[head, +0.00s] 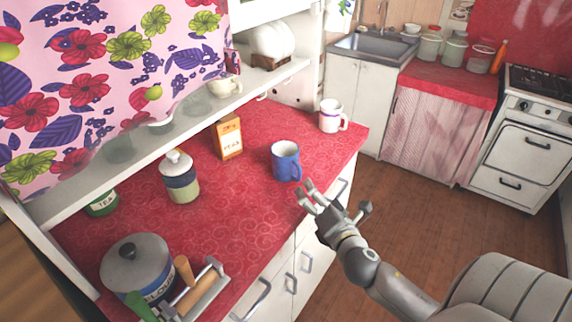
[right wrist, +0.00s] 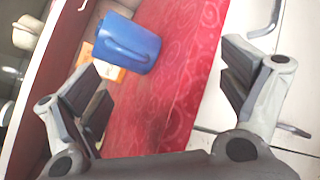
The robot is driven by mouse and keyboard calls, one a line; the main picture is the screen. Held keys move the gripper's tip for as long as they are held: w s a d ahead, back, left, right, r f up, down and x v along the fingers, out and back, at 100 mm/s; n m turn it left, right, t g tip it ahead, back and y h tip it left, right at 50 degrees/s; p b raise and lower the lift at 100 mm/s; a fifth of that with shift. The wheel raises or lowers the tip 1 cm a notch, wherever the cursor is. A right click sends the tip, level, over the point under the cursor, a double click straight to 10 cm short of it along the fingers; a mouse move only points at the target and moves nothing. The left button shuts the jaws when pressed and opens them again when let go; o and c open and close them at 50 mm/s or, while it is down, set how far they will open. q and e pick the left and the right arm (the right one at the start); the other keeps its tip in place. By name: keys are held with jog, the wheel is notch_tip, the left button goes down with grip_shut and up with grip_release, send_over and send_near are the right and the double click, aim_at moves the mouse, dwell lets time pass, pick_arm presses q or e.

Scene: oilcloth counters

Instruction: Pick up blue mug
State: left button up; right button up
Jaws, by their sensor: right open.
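The blue mug (head: 286,161) stands upright on the red patterned counter (head: 240,215), near its front edge. In the right wrist view the blue mug (right wrist: 127,43) shows beyond the fingers, nearer the left finger, with its handle facing the camera. My right gripper (head: 318,194) is open and empty, just in front of and to the right of the mug in the head view, apart from it. In the right wrist view my gripper's fingers (right wrist: 165,92) are spread wide with nothing between them. My left gripper is not in view.
An orange box (head: 228,137) stands behind the mug, and a white mug (head: 332,115) stands to its right at the back. A lidded jar (head: 179,177), a large pot (head: 136,268) and a utensil rack (head: 203,289) stand to the left. A shelf (head: 180,128) overhangs the counter's back.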

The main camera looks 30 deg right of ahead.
aim_at(294, 164)
jog(key=w+n+y, duration=0.1)
jog(key=n, duration=0.1)
jog(key=w+r+n+t, duration=0.1)
jog(key=n, duration=0.2)
jog(key=r+n+t+y, duration=0.1)
jog(key=n, duration=0.2)
jog(key=shift+w+r+y, duration=0.25)
jog(key=shift+w+y, duration=0.05)
jog(key=shift+w, duration=0.1)
jog(key=n, duration=0.1)
jog(key=n+y, duration=0.1)
jog(key=n, duration=0.1)
jog(key=w+n, duration=0.1)
jog(key=shift+a+r+y, duration=0.2)
jog(key=shift+r+y, duration=0.05)
jog(key=shift+y, duration=0.15)
jog(key=shift+w+a+r+n, duration=0.1)
jog(key=shift+w+n, duration=0.1)
jog(key=shift+n, duration=0.3)
jog(key=w+p, duration=0.1)
jog(key=w, duration=0.4)
jog(key=shift+w+p, duration=0.4)
jog(key=shift+w, duration=0.2)
jog(key=w, duration=0.4)
jog(key=shift+f+p, duration=0.35)
jog(key=shift+f, duration=0.05)
jog(key=shift+d, duration=0.2)
jog(key=c, duration=1.3)
